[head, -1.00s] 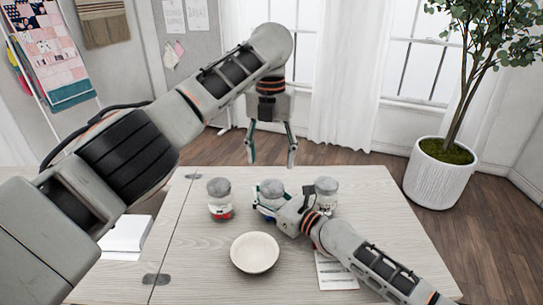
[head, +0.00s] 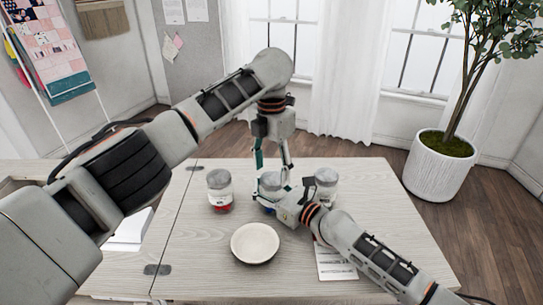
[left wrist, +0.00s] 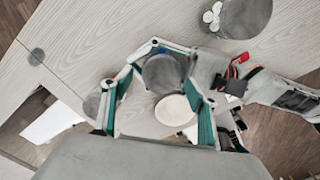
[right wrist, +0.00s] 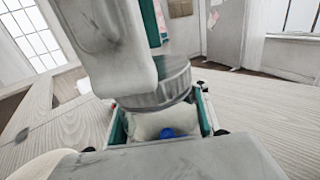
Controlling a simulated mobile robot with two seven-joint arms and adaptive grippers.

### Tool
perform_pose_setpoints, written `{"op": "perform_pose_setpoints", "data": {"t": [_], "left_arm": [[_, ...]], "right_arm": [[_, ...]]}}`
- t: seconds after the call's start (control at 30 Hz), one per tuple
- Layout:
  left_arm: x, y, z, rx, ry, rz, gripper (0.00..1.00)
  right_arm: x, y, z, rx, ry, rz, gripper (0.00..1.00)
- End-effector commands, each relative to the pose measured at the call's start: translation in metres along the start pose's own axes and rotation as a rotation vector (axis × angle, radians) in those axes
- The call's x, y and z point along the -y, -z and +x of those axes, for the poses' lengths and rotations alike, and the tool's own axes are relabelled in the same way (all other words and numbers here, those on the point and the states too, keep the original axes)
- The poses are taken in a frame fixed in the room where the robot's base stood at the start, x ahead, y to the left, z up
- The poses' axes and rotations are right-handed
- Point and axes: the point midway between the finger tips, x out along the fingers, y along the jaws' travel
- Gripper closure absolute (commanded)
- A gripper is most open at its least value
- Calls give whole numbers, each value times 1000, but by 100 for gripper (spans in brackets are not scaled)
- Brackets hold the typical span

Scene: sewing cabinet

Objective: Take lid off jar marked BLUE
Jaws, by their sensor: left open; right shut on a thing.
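Three clear jars with grey lids stand in a row on the table. The middle jar (head: 267,188) has a blue item inside, which shows in the right wrist view (right wrist: 167,132). My right gripper (head: 277,207) is shut on the body of this jar from the front. My left gripper (head: 272,175) points down over it, open. Its fingers are on either side of the round grey lid (left wrist: 163,73), with a gap visible in the left wrist view. The lid sits on the jar. I cannot read any label on the middle jar.
The left jar (head: 220,192) holds red items. The right jar (head: 326,185) stands close to my right wrist. A white bowl (head: 255,243) is in front of the row. A printed sheet (head: 336,264) lies at the right. The table's left front is clear.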

Motion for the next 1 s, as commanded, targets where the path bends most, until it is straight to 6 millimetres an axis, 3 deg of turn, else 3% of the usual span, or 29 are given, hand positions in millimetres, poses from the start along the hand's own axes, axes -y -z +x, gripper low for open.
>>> {"op": "perform_pose_setpoints", "data": {"t": [0.2, 0.47, 0.63, 0.87, 1.0], "left_arm": [[0, 0, 15, 1, 0, 0, 41], [0, 0, 16, 1, 0, 0, 41], [0, 0, 16, 1, -1, -1, 80], [-2, 1, 16, 0, -4, -15, 81], [-3, 1, 16, -1, -5, -141, 81]], "right_arm": [[0, 1, 0, -1, 0, 0, 100], [0, 1, 0, -1, 0, 0, 100], [0, 1, 0, -1, 0, 0, 100], [0, 1, 0, -1, -1, -1, 100], [-1, 1, 0, -1, -2, -1, 100]]}}
